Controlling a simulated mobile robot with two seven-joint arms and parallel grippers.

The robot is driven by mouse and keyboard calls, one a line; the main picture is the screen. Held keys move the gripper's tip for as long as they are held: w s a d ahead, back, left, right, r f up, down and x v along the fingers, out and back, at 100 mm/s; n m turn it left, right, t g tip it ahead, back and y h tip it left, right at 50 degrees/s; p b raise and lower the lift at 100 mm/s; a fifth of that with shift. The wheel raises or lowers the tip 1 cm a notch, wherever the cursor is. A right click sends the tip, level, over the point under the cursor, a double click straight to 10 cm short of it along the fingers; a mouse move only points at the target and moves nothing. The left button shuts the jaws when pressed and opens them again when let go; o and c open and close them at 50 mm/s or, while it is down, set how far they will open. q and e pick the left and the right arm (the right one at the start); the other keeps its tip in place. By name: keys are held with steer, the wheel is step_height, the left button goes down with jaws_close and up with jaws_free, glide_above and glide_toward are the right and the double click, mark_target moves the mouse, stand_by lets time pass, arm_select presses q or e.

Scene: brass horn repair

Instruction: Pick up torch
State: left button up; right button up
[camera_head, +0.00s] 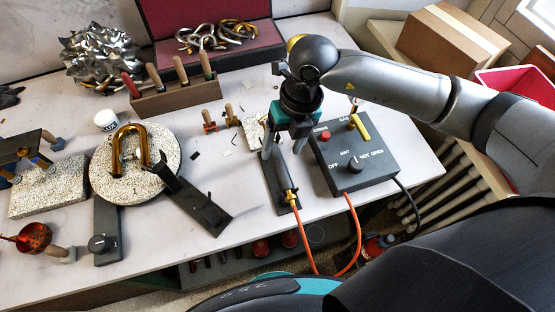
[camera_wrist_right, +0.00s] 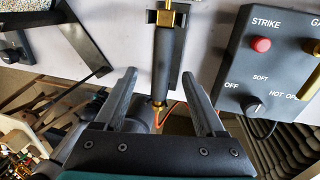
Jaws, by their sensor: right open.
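The torch (camera_head: 289,190) is a dark cylinder with brass fittings and an orange hose at its near end. It lies along a narrow dark rest (camera_head: 271,197) on the bench, left of the control box. My right gripper (camera_head: 282,152) points down over the torch, its fingers apart and empty. In the right wrist view, the torch body (camera_wrist_right: 167,62) shows between the two open fingers (camera_wrist_right: 158,75), with brass at both ends. I cannot tell the exact height gap. In the head view the gripper hides the torch's far part. My left gripper does not show.
The control box (camera_head: 355,155), with a red button, knob and brass valve, stands close on the right. A round speckled plate (camera_head: 105,185) holds a brass U-shaped tube (camera_head: 143,150) at left. A tool rack (camera_head: 175,98) stands behind. The orange hose (camera_head: 303,240) hangs over the front edge.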

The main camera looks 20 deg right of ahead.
mark_target(279, 160)
steer(key=f, duration=0.4)
steer(key=a+f, duration=0.1)
steer(key=f, duration=0.1)
steer(key=shift+f, duration=0.3)
jaws_close()
stand_by(0.4)
